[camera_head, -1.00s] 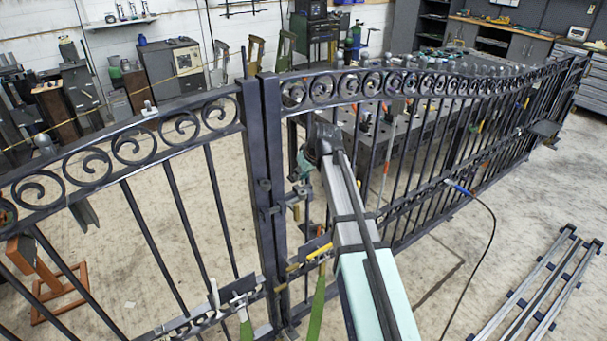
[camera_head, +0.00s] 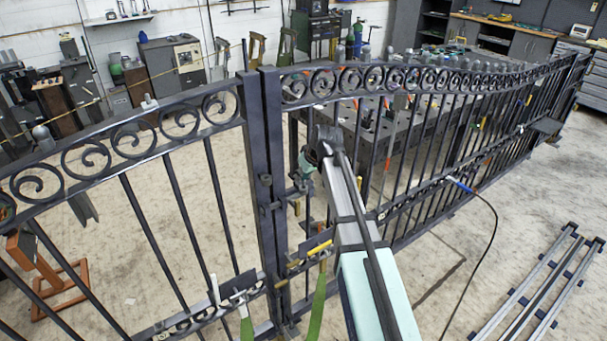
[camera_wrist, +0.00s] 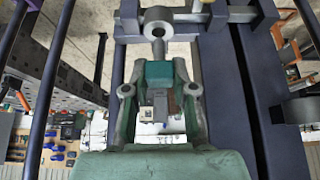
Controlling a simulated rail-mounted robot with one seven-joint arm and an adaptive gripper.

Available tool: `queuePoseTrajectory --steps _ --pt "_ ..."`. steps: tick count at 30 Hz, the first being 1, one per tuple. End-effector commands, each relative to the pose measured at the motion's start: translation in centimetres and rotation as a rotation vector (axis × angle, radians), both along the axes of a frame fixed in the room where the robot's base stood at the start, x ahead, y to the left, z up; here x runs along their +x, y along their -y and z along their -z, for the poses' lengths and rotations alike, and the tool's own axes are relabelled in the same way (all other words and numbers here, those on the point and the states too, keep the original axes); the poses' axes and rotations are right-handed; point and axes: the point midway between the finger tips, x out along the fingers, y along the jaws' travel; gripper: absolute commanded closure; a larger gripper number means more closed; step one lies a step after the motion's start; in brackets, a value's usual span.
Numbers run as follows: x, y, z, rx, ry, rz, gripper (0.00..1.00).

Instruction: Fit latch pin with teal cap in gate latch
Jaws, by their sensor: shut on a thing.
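In the wrist view, my gripper (camera_wrist: 160,92) is shut on the latch pin's teal cap (camera_wrist: 160,72). The pin's grey shank (camera_wrist: 158,48) points up the picture from the cap. The gate latch's round steel eye (camera_wrist: 157,20) lies just above the shank's end, in line with it. Shank and eye meet in the picture; I cannot tell whether the pin has entered the bore.
The dark scroll gate (camera_head: 272,170) crosses the view, its two posts close together. Yellow- and green-handled clamps (camera_head: 317,300) sit low on it. A crowded workbench (camera_head: 375,125) stands behind. A blue-ended cable (camera_head: 490,215) hangs at the right; rails (camera_head: 540,285) lie on the floor.

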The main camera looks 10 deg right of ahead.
Motion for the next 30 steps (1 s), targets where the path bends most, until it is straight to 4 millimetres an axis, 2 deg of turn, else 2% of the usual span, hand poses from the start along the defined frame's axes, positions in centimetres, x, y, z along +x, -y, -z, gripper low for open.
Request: queuePoseTrajectory --steps 30 --pt "0.0 0.0 1.3 0.000 0.001 0.000 1.00"
